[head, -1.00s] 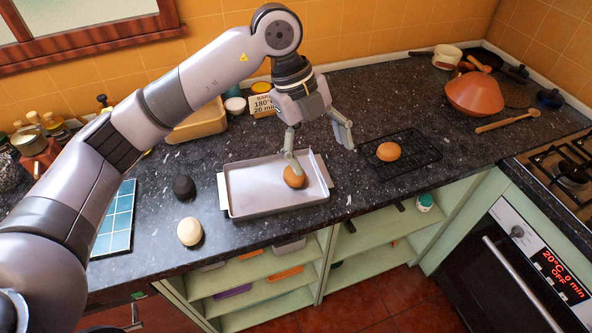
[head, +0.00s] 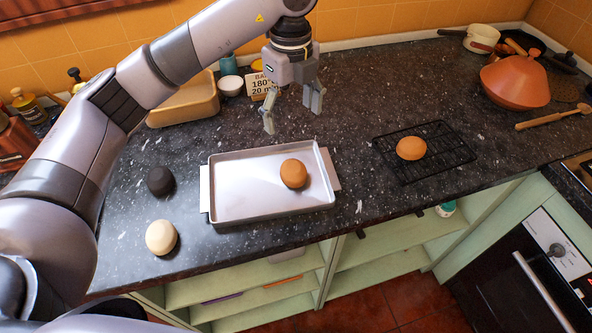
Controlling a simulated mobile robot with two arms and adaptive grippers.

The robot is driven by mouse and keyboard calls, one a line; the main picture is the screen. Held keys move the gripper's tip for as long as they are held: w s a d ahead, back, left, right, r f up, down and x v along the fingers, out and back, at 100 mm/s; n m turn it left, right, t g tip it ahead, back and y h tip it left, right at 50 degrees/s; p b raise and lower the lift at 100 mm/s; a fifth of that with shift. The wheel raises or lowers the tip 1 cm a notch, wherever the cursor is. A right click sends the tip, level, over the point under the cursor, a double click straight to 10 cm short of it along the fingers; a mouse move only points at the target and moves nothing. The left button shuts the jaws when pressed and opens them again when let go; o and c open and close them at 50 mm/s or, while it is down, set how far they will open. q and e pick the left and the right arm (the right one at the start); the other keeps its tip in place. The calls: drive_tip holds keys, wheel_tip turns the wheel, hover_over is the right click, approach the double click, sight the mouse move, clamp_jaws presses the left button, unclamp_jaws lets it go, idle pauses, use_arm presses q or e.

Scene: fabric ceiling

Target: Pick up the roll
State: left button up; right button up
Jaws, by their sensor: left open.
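Several round rolls show in the head view. One brown roll (head: 293,173) sits on the right part of the grey baking tray (head: 232,188). Another brown roll (head: 411,148) sits on the black wire rack (head: 447,158) to the right. A pale roll (head: 161,237) and a very dark roll (head: 160,181) lie on the counter left of the tray. My left gripper (head: 291,117) is open and empty, above the counter behind the tray, apart from every roll. My right gripper is not in view.
A sign (head: 262,86), a white cup (head: 231,86) and a tan bin (head: 186,104) stand at the back. An orange tagine (head: 515,82) and wooden spoon (head: 553,116) lie at the right. The dark counter between tray and rack is clear.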

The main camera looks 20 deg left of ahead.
sight(293, 166)
use_arm(q)
drive_tip(key=f+p, duration=0.1)
drive_tip(key=f, duration=0.2)
drive_tip(key=f+p, duration=0.1)
drive_tip(key=f, duration=0.3)
drive_tip(key=f+p, duration=0.1)
drive_tip(key=f, duration=0.3)
drive_tip(key=shift+s, duration=0.3)
drive_tip(key=shift+s+d+f, duration=0.1)
drive_tip(key=shift+f, duration=0.1)
drive_tip(key=f+p, duration=0.1)
drive_tip(key=f, duration=0.1)
drive_tip(key=f+p, duration=0.1)
drive_tip(key=shift+s+d+f, duration=0.1)
drive_tip(key=shift+d+f, duration=0.1)
drive_tip(key=shift+f, duration=0.65)
drive_tip(key=shift+c, duration=0.6)
drive_tip(key=c, duration=1.1)
